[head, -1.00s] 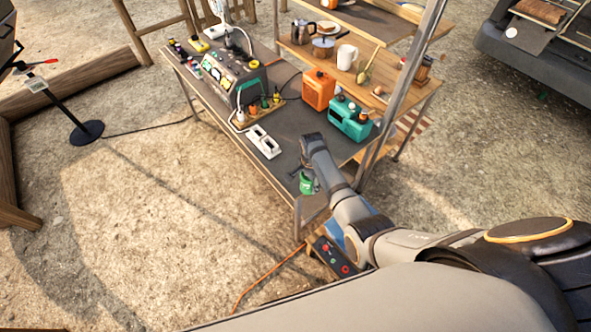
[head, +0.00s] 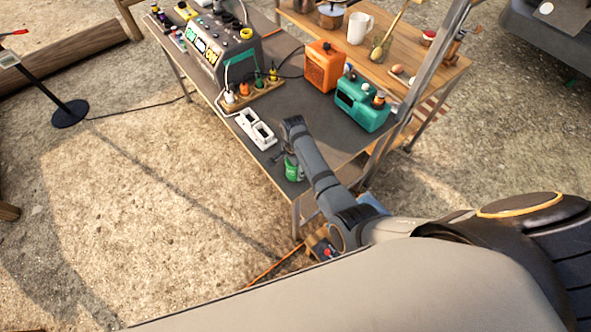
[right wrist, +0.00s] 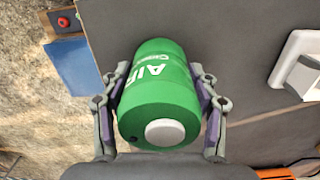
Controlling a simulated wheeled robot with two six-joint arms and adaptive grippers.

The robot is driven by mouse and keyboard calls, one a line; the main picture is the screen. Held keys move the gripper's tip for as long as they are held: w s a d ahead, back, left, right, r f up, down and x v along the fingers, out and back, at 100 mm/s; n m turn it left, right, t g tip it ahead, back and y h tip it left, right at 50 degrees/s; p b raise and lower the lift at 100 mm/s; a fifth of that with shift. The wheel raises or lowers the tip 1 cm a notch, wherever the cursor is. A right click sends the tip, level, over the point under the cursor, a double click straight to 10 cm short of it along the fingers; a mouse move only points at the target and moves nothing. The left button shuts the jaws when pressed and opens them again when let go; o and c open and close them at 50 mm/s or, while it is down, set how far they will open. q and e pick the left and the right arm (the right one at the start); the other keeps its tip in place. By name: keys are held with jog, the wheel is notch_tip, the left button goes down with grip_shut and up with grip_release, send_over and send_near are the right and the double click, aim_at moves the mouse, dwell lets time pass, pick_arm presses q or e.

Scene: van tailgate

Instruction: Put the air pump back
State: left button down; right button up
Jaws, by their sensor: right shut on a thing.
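The air pump is a green cylinder (right wrist: 160,95) with white "AIR" lettering and a pale round button on its end. It fills the middle of the right wrist view, and its green body also shows in the head view (head: 293,170) at the near end of the dark table (head: 325,120). My right gripper (right wrist: 160,100) is shut on the pump, one finger on each side. Whether the pump touches the tabletop is hard to tell. My left gripper is not in view.
A white two-slot holder (head: 255,128) lies left of the pump. Beyond are a teal box (head: 362,105), an orange box (head: 325,66) and a power station (head: 222,45). A metal post (head: 420,75) stands to the right. Bare tabletop lies between the holder and teal box.

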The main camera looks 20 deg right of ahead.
jog(key=shift+d, duration=0.1)
jog(key=shift+c, duration=0.7)
jog(key=shift+r, duration=0.1)
jog(key=shift+s, duration=0.15)
jog(key=o, duration=1.2)
jog(key=shift+a, duration=0.2)
jog(key=o, duration=0.4)
jog(key=shift+d+f, duration=0.15)
jog(key=shift+f, duration=0.05)
jog(key=shift+c, duration=0.2)
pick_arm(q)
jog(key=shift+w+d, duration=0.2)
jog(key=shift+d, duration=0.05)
pick_arm(e)
jog(key=shift+r, duration=0.15)
